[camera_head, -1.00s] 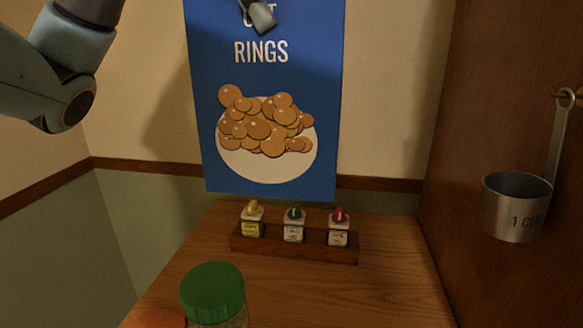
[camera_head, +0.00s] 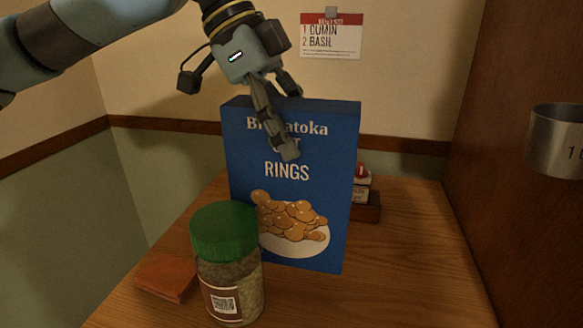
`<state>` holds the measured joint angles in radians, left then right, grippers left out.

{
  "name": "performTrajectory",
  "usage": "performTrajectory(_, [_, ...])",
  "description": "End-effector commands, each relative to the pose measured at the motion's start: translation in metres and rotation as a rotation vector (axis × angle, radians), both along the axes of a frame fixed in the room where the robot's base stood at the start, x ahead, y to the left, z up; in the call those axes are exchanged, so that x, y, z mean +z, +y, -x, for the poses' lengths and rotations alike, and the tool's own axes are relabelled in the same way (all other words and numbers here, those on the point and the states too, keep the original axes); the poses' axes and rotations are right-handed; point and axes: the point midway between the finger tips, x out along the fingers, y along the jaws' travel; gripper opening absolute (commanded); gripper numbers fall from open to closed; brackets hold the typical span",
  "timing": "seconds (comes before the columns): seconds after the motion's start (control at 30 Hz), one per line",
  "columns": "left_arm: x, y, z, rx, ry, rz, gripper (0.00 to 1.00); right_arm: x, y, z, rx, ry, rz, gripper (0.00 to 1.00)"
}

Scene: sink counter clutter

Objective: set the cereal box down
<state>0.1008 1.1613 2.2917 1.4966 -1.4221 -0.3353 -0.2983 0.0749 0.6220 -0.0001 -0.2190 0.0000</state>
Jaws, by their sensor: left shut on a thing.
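The blue cereal box (camera_head: 335,180), printed with rings on a white plate, stands upright over the wooden counter, with its front facing me. Its bottom edge looks to be at the counter top, though I cannot tell for sure whether it touches. My left gripper (camera_head: 285,120) reaches down from above and is shut on the box's top edge. One finger lies across the front print and the other goes behind the box. My right gripper is not in view.
A green-lidded spice jar (camera_head: 228,265) stands in front of the box's left side. An orange-brown flat block (camera_head: 167,277) lies left of it. A small bottle rack (camera_head: 368,208) is mostly hidden behind the box. A metal measuring cup (camera_head: 560,140) hangs at right. A note (camera_head: 331,38) is on the wall.

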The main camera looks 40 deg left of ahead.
Motion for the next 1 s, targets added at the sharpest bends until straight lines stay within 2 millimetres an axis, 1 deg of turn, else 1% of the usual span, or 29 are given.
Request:
performTrajectory(0.17, [-0.016, -0.001, 0.000, 0.000, 0.000, 0.004, 0.00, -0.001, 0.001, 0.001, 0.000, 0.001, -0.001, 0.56])
performTrajectory(0.3, [-0.039, -0.001, 0.000, 0.001, 0.002, 0.006, 0.00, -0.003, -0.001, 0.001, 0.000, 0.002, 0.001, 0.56])
performTrajectory(0.4, [-0.048, -0.001, 0.000, 0.001, -0.001, 0.003, 0.00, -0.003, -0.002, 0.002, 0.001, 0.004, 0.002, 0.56])
performTrajectory(0.77, [-0.052, 0.000, 0.000, 0.000, -0.001, 0.002, 0.00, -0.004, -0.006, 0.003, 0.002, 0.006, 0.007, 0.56])
performTrajectory(0.8, [-0.052, 0.000, 0.000, 0.000, 0.000, 0.001, 0.58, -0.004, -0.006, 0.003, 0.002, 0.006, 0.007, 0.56])
performTrajectory(0.97, [-0.052, 0.000, 0.000, 0.001, 0.000, 0.001, 0.79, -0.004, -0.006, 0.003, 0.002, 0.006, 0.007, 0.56])
performTrajectory(1.0, [-0.052, 0.000, 0.000, 0.001, 0.000, 0.001, 0.80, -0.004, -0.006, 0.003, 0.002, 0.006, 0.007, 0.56])
